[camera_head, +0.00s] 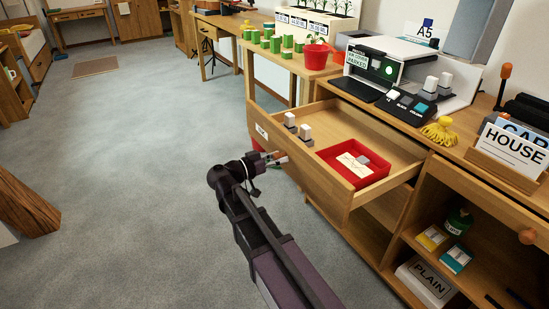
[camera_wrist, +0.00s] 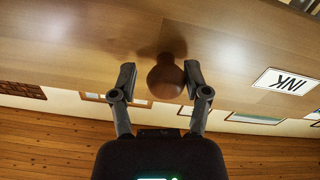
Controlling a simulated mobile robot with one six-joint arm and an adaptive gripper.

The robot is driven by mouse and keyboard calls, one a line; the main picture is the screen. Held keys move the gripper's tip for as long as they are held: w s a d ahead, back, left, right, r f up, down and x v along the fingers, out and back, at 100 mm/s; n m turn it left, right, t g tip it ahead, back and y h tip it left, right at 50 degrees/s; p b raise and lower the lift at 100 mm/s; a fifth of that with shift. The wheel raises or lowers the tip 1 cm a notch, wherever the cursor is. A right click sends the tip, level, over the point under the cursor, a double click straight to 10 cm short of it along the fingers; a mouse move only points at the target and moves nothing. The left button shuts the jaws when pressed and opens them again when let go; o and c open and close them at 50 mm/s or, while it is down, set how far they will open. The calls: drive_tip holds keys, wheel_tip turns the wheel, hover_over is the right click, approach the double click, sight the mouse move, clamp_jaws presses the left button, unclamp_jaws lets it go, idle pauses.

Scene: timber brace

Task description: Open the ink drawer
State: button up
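The ink drawer (camera_head: 312,168) stands pulled well out of the wooden cabinet in the head view. Its white INK label (camera_head: 261,131) is on the front panel, and the label also shows upside down in the wrist view (camera_wrist: 285,81). My gripper (camera_head: 281,158) is at the drawer front. In the wrist view, the round wooden knob (camera_wrist: 166,78) lies between the two fingers (camera_wrist: 160,76). The fingers are apart, with a visible gap on the left side of the knob and the right finger close to it. The knob is hidden in the head view.
Inside the drawer are two small grey-and-white blocks (camera_head: 298,126) and a red tray (camera_head: 378,177) with a paper. A printer (camera_head: 385,58), yellow mop-like item (camera_head: 440,131) and HOUSE sign (camera_head: 514,148) stand on top. Open shelves are below right. The floor (camera_head: 130,180) at left is clear.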

drive_tip(key=shift+o, duration=0.5)
drive_tip(key=shift+w, duration=0.1)
drive_tip(key=shift+a, duration=0.2)
drive_tip(key=shift+s+a, duration=0.2)
drive_tip(key=shift+a, duration=0.3)
drive_tip(key=v, duration=1)
drive_tip(key=shift+s+a, duration=0.2)
drive_tip(key=shift+s, duration=0.05)
